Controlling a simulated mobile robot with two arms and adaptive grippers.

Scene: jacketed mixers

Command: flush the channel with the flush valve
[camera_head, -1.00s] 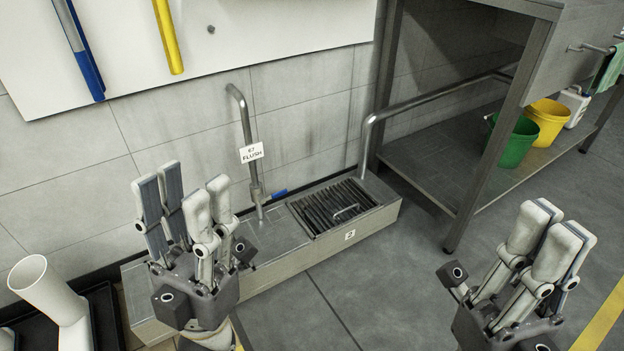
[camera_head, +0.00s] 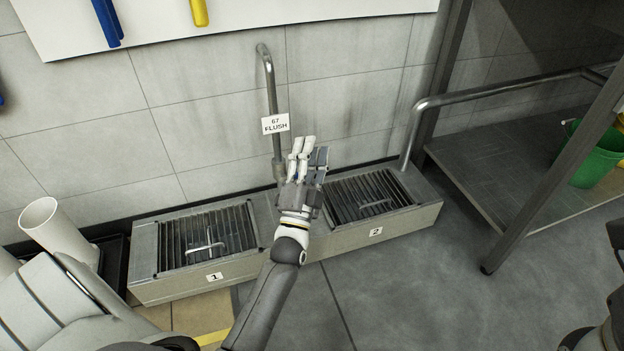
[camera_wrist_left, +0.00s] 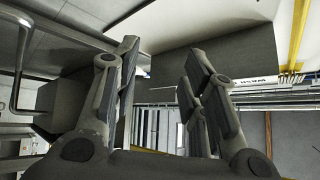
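A bent steel flush pipe (camera_head: 270,85) rises along the wall behind the channel. It carries a white FLUSH tag (camera_head: 275,123). The low steel channel (camera_head: 262,212) has two dark grates, grate 1 (camera_head: 190,238) and grate 2 (camera_head: 350,196), each with a handle. My left gripper (camera_head: 308,150) is in front of the channel's middle, just right of the pipe's lower end, fingers pointing up. The wrist view shows its fingers (camera_wrist_left: 158,75) apart with nothing between them. My right gripper is out of view.
A white open tube (camera_head: 40,215) stands in a dark tray at the left. A steel table (camera_head: 548,165) with a lower shelf and a green bucket (camera_head: 598,150) is at the right. A bent pipe (camera_head: 500,93) runs from it to the channel. Floor in front is clear.

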